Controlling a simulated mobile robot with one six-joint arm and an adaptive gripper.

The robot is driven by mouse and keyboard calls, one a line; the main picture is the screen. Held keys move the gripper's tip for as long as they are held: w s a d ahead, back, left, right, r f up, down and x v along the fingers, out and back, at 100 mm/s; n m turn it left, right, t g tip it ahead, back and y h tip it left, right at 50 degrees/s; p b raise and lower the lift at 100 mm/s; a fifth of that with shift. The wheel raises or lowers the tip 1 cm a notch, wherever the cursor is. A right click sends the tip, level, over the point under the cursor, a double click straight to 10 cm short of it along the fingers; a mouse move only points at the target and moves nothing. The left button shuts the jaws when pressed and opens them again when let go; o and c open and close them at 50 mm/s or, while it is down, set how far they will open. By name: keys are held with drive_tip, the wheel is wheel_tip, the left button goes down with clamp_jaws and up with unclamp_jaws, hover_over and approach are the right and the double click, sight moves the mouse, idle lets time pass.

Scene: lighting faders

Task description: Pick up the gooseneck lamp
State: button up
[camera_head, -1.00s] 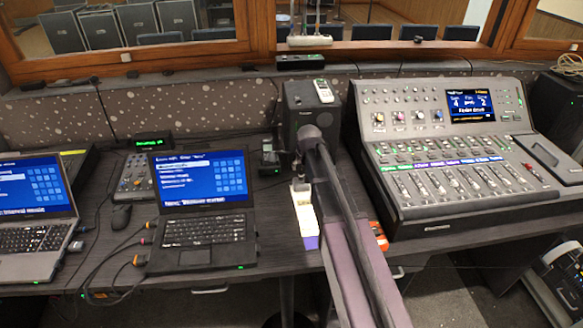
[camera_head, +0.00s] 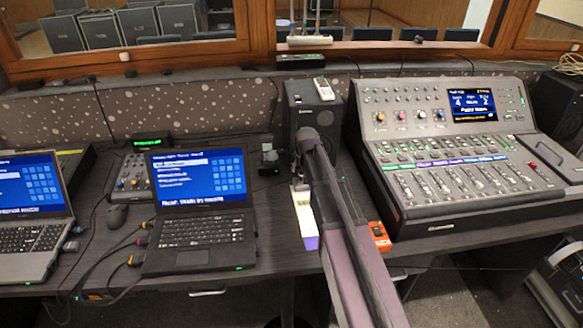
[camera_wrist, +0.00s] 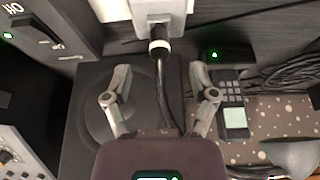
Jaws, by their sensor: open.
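My gripper (camera_wrist: 159,100) is open in the wrist view, its two fingers apart with nothing clamped between them. A thin dark cable or neck (camera_wrist: 163,85) runs down from a white-ringed black plug (camera_wrist: 158,47) on a white box (camera_wrist: 150,12) and passes between the fingers, behind them. I cannot tell whether this is part of the gooseneck lamp. No lamp head shows clearly in either view. In the head view my arm reaches toward the black speaker (camera_head: 326,118), and my gripper is mostly hidden by the arm.
The mixing console (camera_head: 450,150) stands to the right. A laptop (camera_head: 200,205) stands left of my arm. An orange box (camera_head: 379,237) lies near the table's front edge.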

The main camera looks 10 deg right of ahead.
drive_tip(key=shift+w+f+b, duration=0.25)
drive_tip(key=shift+f+b, duration=0.15)
drive_tip(key=shift+f, duration=0.25)
clamp_jaws()
